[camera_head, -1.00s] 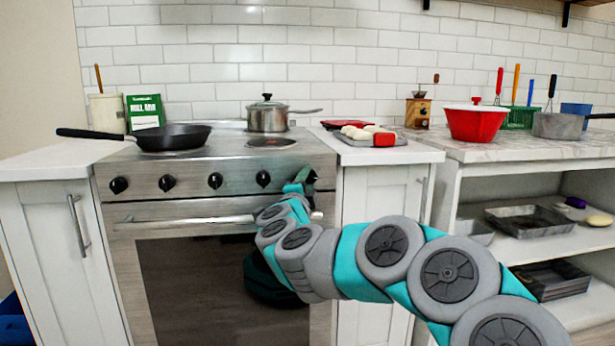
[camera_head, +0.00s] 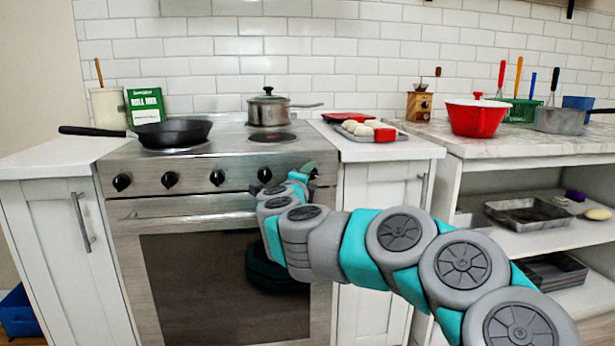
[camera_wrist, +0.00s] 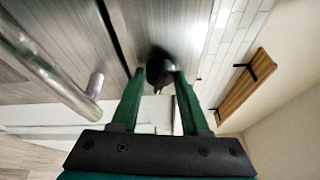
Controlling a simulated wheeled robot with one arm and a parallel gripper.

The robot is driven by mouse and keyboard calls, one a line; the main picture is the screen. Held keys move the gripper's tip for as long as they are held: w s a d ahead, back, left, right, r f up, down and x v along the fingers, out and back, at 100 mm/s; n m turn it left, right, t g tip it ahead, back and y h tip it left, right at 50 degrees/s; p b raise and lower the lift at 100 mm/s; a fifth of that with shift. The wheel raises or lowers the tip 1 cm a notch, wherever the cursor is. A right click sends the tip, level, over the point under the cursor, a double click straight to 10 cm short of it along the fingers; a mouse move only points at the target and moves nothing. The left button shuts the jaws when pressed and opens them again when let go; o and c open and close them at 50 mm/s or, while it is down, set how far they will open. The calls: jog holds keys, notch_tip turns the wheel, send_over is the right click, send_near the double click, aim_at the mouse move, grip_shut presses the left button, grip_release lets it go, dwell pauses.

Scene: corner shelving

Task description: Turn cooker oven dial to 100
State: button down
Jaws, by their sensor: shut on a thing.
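The steel cooker (camera_head: 200,205) has a row of black dials on its front panel. Several show clearly, among them dials at the left end (camera_head: 122,182) and right of the middle (camera_head: 264,174). My gripper (camera_head: 309,169) is at the right end of the panel, where the arm and fingers largely hide the dial in the head view. In the wrist view, a black dial (camera_wrist: 160,66) sits between the green fingertips of my gripper (camera_wrist: 160,76), which is shut on it. The number it points to cannot be read.
The oven handle (camera_head: 185,214) runs below the dials, close to my wrist; it also shows in the wrist view (camera_wrist: 55,72). A black frying pan (camera_head: 172,133) and a lidded steel pot (camera_head: 268,110) stand on the hob. White cabinets flank the cooker.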

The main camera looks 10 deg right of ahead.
jog(key=shift+d+f, duration=0.1)
jog(key=shift+c, duration=2)
grip_release()
jog(key=v, duration=0.7)
jog(key=shift+s, duration=0.4)
